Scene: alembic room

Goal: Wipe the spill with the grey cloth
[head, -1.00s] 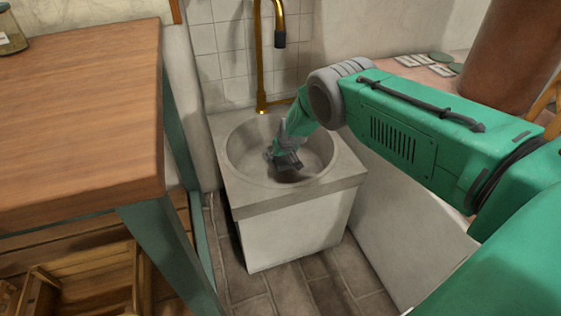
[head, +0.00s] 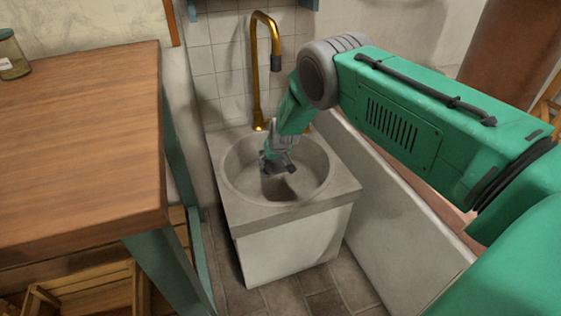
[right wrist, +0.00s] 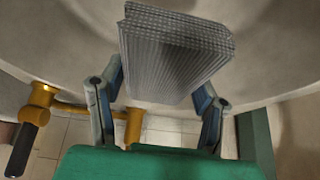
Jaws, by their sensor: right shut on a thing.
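My right gripper (head: 277,168) reaches down into the round sink basin (head: 318,180). In the right wrist view it is shut on the folded, ribbed grey cloth (right wrist: 175,52), with one finger on either side of it. The cloth is over the pale basin surface; I cannot tell whether it touches it. My left gripper is not in view.
A brass tap (head: 256,85) rises behind the basin, close to my right gripper. A wooden table (head: 80,140) stands at the left, with a glass jar (head: 13,58) on it. A low pale wall (head: 395,190) runs along the right of the sink.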

